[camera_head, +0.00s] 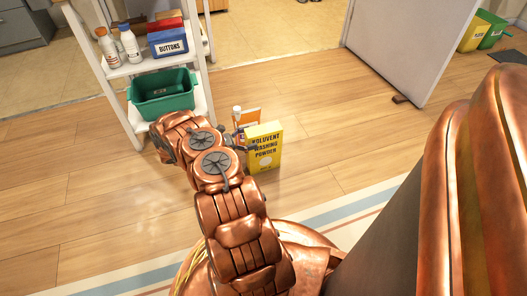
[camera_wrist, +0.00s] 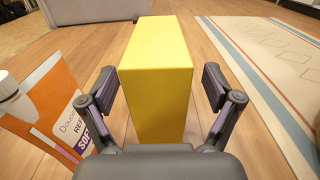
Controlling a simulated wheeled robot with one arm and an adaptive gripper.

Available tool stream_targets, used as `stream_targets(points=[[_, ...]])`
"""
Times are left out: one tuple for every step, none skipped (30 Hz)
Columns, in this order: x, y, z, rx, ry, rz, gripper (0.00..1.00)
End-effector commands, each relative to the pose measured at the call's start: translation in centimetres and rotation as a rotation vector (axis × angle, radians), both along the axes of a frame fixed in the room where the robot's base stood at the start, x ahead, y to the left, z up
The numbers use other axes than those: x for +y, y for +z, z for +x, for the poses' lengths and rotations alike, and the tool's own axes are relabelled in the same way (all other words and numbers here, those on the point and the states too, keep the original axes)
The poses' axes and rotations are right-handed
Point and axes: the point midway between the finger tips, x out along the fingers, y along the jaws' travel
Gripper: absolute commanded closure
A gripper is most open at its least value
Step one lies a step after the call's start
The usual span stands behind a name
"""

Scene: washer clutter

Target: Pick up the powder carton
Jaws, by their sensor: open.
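The powder carton (camera_head: 265,148) is a yellow box labelled "Solvent Washing Powder", standing upright on the wooden floor. In the wrist view the yellow carton (camera_wrist: 157,75) fills the middle, its plain narrow side and top facing me. My gripper (camera_wrist: 160,90) is open, with one finger on each side of the carton. A gap shows at the right finger; at the left finger I cannot tell whether it touches. In the head view my gripper (camera_head: 243,146) is at the carton's left side, partly hidden by my arm.
An orange and white refill pouch (camera_wrist: 45,105) with a white cap stands close left of the carton. A white shelf (camera_head: 150,65) holds bottles (camera_head: 130,45), a buttons box (camera_head: 168,44) and a green bin (camera_head: 163,93). A striped rug (camera_head: 350,208) lies nearby. Floor right of the carton is clear.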

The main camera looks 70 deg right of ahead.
Motion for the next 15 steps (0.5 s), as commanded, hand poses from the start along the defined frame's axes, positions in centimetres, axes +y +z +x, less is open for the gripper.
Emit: stream_targets(points=[[-0.5, -0.5, -0.5, 0.001, -0.002, -0.001, 0.10], [-0.7, -0.6, -0.7, 0.001, -0.002, 0.000, 0.10], [-1.1, -0.8, -1.1, 0.002, -0.002, -0.001, 0.10], [-1.4, -0.8, -1.3, 0.001, -0.002, -0.001, 0.10], [-1.7, -0.8, -1.6, 0.001, -0.002, -0.001, 0.10], [-2.1, -0.7, -2.0, -0.001, -0.002, -0.001, 0.10], [-2.4, -0.6, -2.2, -0.003, -0.002, -0.002, 0.10], [-2.5, -0.6, -2.4, -0.003, -0.002, -0.002, 0.10], [-2.7, -0.5, -2.6, -0.004, 0.000, -0.002, 0.10], [-2.8, -0.5, -2.6, -0.004, 0.000, -0.002, 0.10], [-2.8, -0.4, -2.7, -0.004, 0.001, -0.002, 0.10], [-2.8, -0.4, -2.7, -0.005, 0.001, -0.001, 0.10], [-2.8, -0.4, -2.7, -0.004, 0.001, 0.000, 0.10], [-2.8, -0.4, -2.7, -0.004, 0.001, 0.000, 0.10], [-2.8, -0.4, -2.7, -0.003, 0.001, -0.001, 0.10]])
